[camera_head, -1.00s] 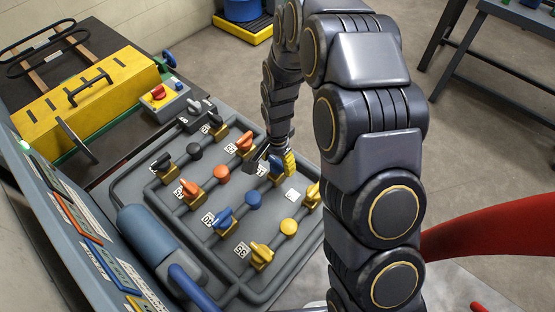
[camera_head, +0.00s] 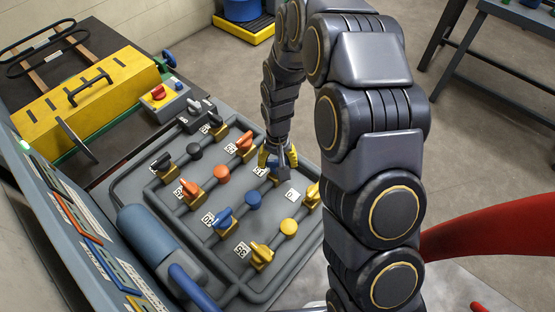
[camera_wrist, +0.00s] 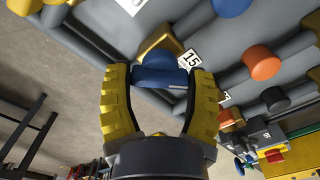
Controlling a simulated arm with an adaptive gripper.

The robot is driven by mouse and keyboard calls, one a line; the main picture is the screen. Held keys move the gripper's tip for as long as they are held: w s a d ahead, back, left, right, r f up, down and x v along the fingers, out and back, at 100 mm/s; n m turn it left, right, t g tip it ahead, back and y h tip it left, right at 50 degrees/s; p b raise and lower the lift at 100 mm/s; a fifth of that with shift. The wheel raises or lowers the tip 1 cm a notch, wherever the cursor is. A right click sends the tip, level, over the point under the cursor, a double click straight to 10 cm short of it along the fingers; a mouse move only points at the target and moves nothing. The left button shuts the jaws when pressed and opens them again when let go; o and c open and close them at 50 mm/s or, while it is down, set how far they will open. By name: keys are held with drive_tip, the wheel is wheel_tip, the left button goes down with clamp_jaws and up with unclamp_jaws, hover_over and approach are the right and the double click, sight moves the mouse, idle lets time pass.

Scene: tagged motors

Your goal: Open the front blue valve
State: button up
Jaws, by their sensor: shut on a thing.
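My gripper (camera_head: 277,160) is at the blue valve on the right side of the pipe panel. In the wrist view my gripper (camera_wrist: 163,88) has its yellow-padded fingers shut around that valve's blue handle (camera_wrist: 157,77), which lies crosswise between them. The handle sits on a brass body beside a tag that appears to read 15 (camera_wrist: 190,60). In the head view my gripper mostly hides this handle. Another blue valve handle (camera_head: 223,216) stands on the left side of the same row, with a round blue cap (camera_head: 252,201) between the two valves.
Orange (camera_head: 190,188), black (camera_head: 162,161) and yellow (camera_head: 262,252) valve handles stand close around on the grey panel (camera_head: 140,190). A blue-grey cylinder (camera_head: 150,238) lies at the panel's left edge. A yellow box (camera_head: 95,88) is behind. Open floor lies to the right.

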sight(277, 161)
drive_tip(key=n, duration=0.4)
drive_tip(key=shift+n, duration=2.9)
drive_tip(key=o, duration=1.1)
wheel_tip(277, 161, up, 12)
